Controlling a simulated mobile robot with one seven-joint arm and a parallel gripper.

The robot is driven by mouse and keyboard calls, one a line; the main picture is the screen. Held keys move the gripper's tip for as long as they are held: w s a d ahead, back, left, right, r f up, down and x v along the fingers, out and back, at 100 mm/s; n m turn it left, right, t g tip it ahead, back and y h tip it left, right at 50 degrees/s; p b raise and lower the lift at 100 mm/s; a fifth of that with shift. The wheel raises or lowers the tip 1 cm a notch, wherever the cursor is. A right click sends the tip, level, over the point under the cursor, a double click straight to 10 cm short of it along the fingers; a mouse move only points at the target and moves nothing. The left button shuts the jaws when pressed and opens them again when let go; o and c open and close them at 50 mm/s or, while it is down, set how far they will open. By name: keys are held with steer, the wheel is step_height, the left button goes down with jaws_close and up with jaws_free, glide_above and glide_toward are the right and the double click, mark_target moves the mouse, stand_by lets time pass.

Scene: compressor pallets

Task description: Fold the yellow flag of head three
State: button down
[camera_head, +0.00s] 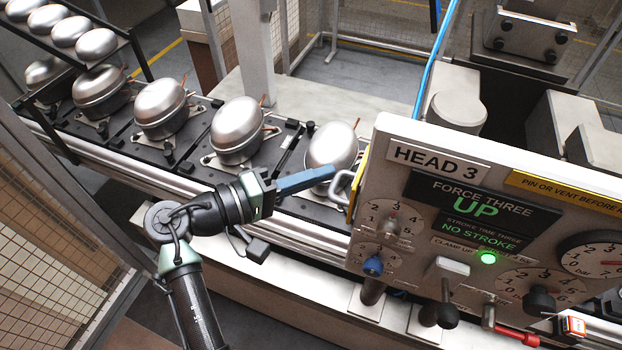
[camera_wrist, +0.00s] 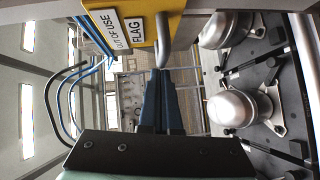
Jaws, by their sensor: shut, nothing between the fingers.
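The panel labelled HEAD 3 (camera_head: 437,160) stands at the right in the head view. Its yellow flag (camera_head: 358,182) shows as a narrow strip, seen almost edge-on at the panel's left side, with a grey metal handle (camera_head: 341,184) projecting to the left. In the wrist view the yellow flag (camera_wrist: 172,20) is at the top, with white labels reading OUT OF USE and FLAG, and its handle (camera_wrist: 161,50) is in line with my fingertips. My gripper (camera_head: 331,173) has its blue fingers shut and empty, tips right at the handle. I cannot tell whether they touch it.
Silver compressors (camera_head: 239,128) stand on dark pallets along a conveyor (camera_head: 190,178) left of the panel. The panel face carries dials, a lit green lamp (camera_head: 488,258), levers and a red handle (camera_head: 517,338). A blue hose (camera_head: 436,60) rises behind the panel.

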steer(key=shift+d+f+m+g, duration=0.15)
steer(key=shift+d+m+g, duration=0.15)
steer(key=shift+g, duration=0.1)
steer(key=shift+s+d, duration=0.1)
steer(key=b+v, duration=0.5)
steer(key=v, duration=0.9)
steer(key=w+d+r+m+t+y, duration=0.1)
steer(key=w+d+r+t+y, duration=0.25)
steer(key=w, duration=0.25)
steer(key=w+d+r+t+y, duration=0.2)
steer(key=w+r+t+y, duration=0.1)
steer(key=w+r+y, duration=0.15)
steer(key=s+d+r+m+t+y, duration=0.15)
steer(key=r+t, duration=0.25)
steer(key=r, duration=0.6)
steer(key=s+d+r+m+t+y, duration=0.15)
steer(key=r+t, duration=0.25)
steer(key=r, duration=0.5)
steer(key=s+d+r+t+y, duration=0.2)
steer(key=s+r+t, duration=0.4)
steer(key=s+r, duration=0.5)
steer(key=shift+s+y, duration=0.55)
steer(key=shift+y, duration=0.25)
